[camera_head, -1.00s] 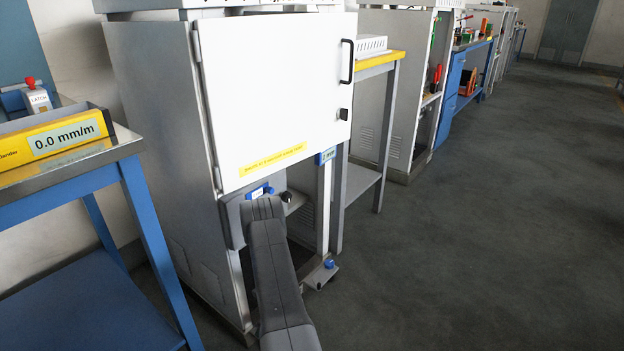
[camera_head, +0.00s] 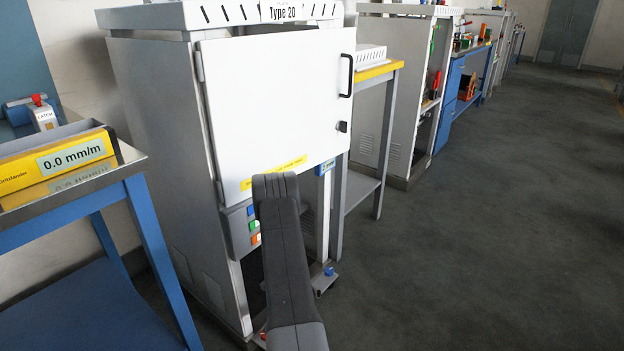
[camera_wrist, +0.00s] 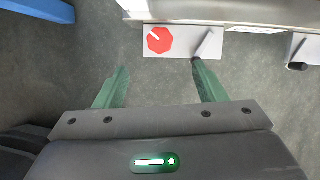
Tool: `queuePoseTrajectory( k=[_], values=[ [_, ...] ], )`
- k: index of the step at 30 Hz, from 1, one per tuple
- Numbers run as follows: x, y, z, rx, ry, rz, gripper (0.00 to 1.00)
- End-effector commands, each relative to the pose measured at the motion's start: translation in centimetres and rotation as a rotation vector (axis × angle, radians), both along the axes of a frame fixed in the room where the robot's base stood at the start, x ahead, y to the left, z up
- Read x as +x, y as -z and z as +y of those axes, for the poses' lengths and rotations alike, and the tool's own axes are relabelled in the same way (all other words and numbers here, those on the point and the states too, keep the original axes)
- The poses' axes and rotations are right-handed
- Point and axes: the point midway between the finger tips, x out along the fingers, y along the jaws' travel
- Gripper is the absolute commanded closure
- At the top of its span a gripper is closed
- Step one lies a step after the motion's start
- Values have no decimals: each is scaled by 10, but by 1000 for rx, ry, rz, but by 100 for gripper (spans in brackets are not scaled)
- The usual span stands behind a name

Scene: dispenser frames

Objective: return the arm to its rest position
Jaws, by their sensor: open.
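My gripper (camera_wrist: 155,88) shows in the wrist view with its two green fingers spread wide apart and nothing between them. Grey floor lies behind the fingers. The right fingertip appears close to a white plate with a red octagon (camera_wrist: 160,40) and a dark-tipped lever, but I cannot tell whether it touches. In the head view my dark grey arm rises in front of the dispenser cabinet (camera_head: 275,100), covering part of its lower opening. The gripper itself is hidden in the head view.
A blue-legged bench (camera_head: 150,240) with a yellow level (camera_head: 60,162) stands at left. A yellow-edged table (camera_head: 375,72) stands right of the cabinet. Open floor (camera_head: 480,230) lies at right.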

Motion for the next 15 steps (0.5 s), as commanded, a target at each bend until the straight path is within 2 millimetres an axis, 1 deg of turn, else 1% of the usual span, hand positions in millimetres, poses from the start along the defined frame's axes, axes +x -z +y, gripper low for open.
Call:
queuePoseTrajectory(
  k=[1, 3, 4, 6, 15],
  values=[
    [-2, -14, -4, 1, 2, -1, 36],
    [-5, -23, -7, 0, 2, 1, 36],
    [-4, -6, -3, 0, -1, 3, 36],
    [0, 9, 2, 0, -2, 2, 36],
    [13, 65, 22, 0, -1, 0, 36]
  ],
)
